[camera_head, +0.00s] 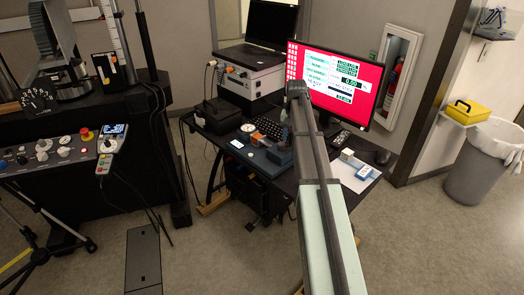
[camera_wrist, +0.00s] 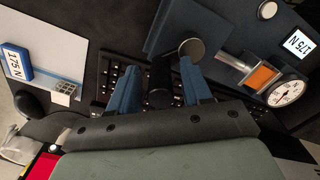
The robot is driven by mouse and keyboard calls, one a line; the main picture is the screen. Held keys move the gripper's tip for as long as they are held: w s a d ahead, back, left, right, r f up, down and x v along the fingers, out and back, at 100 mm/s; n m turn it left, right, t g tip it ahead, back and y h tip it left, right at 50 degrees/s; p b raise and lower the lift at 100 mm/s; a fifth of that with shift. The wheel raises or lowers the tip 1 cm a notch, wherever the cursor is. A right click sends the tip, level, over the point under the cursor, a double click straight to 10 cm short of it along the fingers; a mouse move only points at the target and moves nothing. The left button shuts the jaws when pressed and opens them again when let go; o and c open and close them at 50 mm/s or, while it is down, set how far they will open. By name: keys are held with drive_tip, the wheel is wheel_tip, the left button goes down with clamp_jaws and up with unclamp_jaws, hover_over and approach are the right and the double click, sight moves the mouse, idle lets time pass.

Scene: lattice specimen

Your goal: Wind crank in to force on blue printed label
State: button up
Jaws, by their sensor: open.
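My gripper (camera_wrist: 160,67) is open, its two blue fingers apart in the wrist view. A dark round disc (camera_wrist: 192,47), perhaps part of the crank, is close by the right fingertip; contact is unclear. It sits by the blue vise-like fixture (camera_wrist: 215,18), also in the head view (camera_head: 279,156). A metal shaft (camera_wrist: 230,61) leads to an orange block (camera_wrist: 262,78) beside a round dial gauge (camera_wrist: 287,93). The gauge also shows in the head view (camera_head: 248,127). A blue block with a printed label (camera_wrist: 17,62) reads 175 N.
A keyboard (camera_head: 268,127) and a red-screened monitor (camera_head: 360,80) stand behind the fixture. A dark mouse (camera_wrist: 33,103) is at left in the wrist view.

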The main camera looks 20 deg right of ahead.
drive_tip(key=shift+r, duration=2.55)
